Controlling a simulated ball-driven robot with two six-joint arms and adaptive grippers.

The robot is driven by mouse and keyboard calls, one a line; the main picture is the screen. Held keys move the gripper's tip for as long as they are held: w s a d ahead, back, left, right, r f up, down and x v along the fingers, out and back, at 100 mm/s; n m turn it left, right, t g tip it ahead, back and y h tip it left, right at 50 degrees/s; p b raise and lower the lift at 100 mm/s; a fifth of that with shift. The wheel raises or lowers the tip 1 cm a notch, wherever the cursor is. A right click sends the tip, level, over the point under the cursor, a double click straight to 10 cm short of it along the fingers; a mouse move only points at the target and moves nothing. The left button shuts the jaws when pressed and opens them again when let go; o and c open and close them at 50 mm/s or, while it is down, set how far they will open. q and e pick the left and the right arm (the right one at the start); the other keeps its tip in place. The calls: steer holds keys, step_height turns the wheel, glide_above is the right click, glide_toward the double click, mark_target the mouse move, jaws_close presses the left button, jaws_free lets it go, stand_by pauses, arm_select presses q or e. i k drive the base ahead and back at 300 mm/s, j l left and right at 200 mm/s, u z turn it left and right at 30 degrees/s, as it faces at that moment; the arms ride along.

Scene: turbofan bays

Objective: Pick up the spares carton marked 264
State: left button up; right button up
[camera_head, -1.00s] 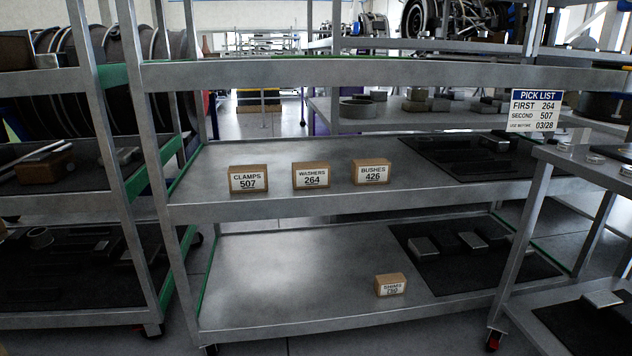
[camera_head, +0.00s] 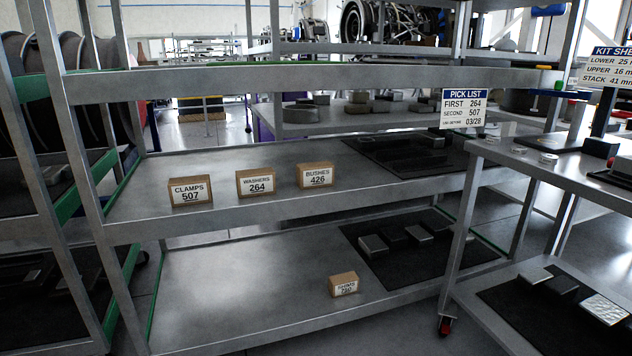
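The carton marked WASHERS 264 (camera_head: 256,183) stands on the middle shelf (camera_head: 235,213) of a grey metal rack. It is a small brown box with a white label facing me. The CLAMPS 507 carton (camera_head: 190,191) stands to its left and the BUSHES 426 carton (camera_head: 315,176) to its right, with gaps between. A sign headed PICK LIST (camera_head: 464,108) reads first 264, second 507. Neither of my grippers shows in the view.
A SHIMS carton (camera_head: 343,285) sits on the lower shelf; its number is too small to read. A metal bench (camera_head: 560,170) stands at right. The rack's upper beam (camera_head: 300,78) crosses above the cartons.

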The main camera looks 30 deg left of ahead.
mark_target(250, 183)
steer(key=u, duration=0.75)
steer(key=i+u, duration=0.6)
steer(key=u, duration=0.15)
steer(key=i+l+u, duration=0.35)
steer(key=k+j, duration=0.1)
